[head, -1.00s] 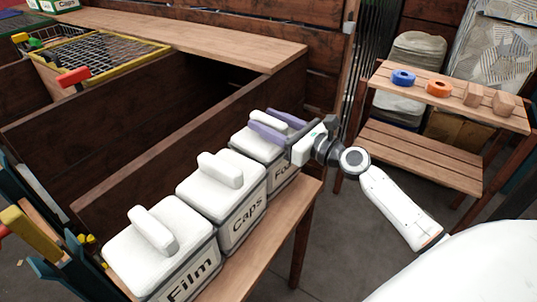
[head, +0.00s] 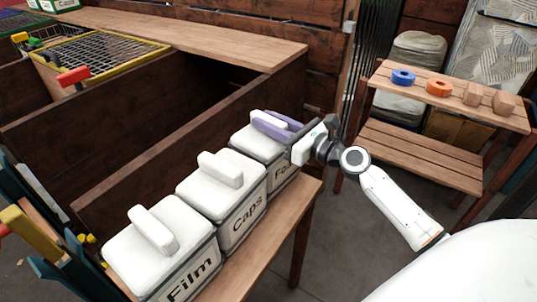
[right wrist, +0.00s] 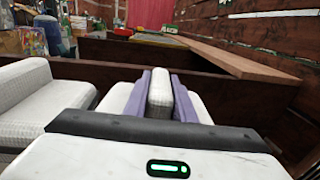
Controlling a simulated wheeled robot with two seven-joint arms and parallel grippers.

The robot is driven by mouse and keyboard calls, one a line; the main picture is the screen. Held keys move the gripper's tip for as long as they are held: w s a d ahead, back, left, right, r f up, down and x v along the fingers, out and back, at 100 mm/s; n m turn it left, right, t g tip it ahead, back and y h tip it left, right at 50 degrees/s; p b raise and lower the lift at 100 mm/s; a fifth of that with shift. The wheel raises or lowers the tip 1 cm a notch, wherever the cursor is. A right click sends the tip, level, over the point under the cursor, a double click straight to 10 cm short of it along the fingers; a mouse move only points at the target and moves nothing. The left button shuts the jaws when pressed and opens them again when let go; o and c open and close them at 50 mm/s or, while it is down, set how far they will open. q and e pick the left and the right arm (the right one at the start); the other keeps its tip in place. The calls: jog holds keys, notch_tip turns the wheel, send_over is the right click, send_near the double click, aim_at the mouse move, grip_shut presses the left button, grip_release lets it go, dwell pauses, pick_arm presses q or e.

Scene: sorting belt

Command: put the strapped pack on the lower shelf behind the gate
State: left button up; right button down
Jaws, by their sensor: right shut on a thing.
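My right gripper (head: 276,125) is shut on the white lid handle (right wrist: 160,90) of the farthest bin (head: 281,176), whose label starts with "Fo". The right wrist view shows a purple finger against each side of the handle. The lid (head: 243,141) sits on its bin. Two more white bins with lids, labelled Caps (head: 240,221) and Film (head: 190,277), stand in the same row. I cannot make out a strapped pack, and the closed bins hide their insides. A slatted rack at the right has a bare lower shelf (head: 420,155). I cannot tell whether it is the shelf behind the gate. My left gripper is out of view.
The rack's top shelf (head: 425,88) holds a blue ring (head: 403,77), an orange ring (head: 439,88) and two wooden blocks (head: 488,97). Dark wooden walls (head: 180,150) stand behind the bins. A yellow-rimmed wire basket (head: 100,60) is at the upper left.

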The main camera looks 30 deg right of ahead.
dwell(0.7)
jog(key=shift+r, duration=0.15)
jog(key=shift+r, duration=0.1)
